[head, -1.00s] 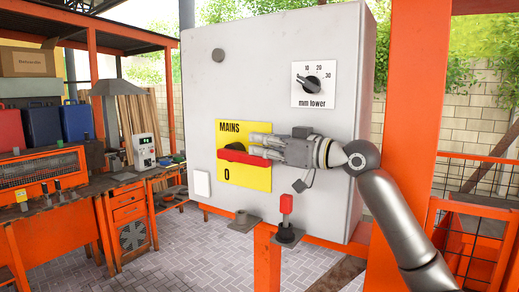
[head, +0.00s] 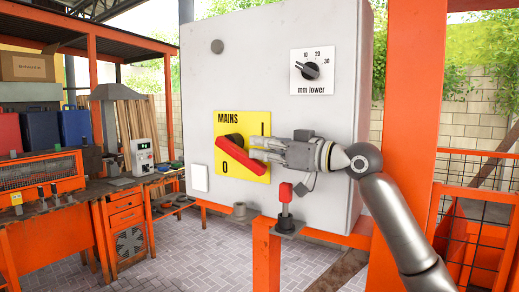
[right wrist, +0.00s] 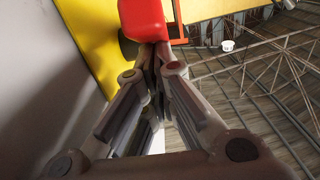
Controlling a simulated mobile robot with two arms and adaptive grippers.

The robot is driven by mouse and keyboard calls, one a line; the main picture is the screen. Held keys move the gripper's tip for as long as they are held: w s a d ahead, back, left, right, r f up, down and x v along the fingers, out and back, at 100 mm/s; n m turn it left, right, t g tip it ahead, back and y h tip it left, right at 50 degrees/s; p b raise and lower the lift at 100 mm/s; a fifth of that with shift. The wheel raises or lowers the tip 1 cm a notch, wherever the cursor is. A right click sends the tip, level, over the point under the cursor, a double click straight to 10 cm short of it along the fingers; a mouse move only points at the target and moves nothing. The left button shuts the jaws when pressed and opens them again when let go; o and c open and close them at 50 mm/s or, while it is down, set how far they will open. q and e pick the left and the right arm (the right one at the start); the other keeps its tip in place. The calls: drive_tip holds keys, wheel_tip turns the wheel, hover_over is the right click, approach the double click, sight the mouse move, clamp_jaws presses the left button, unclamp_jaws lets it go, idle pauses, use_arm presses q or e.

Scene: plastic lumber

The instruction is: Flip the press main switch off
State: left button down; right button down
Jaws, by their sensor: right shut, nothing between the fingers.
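The mains switch is a red lever handle (head: 240,158) on a yellow plate (head: 228,119) marked MAINS, with I at upper right and 0 at lower left. The handle is tilted, its left end higher and its right end lower. My right gripper (head: 251,146) is shut and empty, its fingertips just above the handle's right half. In the right wrist view the closed fingertips (right wrist: 150,58) lie right against or very near the red handle (right wrist: 142,18); contact is not certain. My left gripper is out of view.
The grey cabinet (head: 200,90) also bears a black "mm lower" dial (head: 310,71). A red-topped lever (head: 285,193) stands below it on an orange frame. An orange post (head: 408,110) rises close to my right arm. A workbench (head: 60,212) is at left.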

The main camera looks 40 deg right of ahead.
sight(260, 163)
drive_tip(key=shift+w+f+b, duration=0.15)
drive_tip(key=shift+f+b, duration=0.3)
drive_tip(key=shift+f, duration=0.4)
drive_tip(key=shift+w+f+b, duration=0.1)
drive_tip(key=shift+f+b, duration=0.35)
drive_tip(key=shift+f, duration=0.35)
drive_tip(key=shift+a+f, duration=0.1)
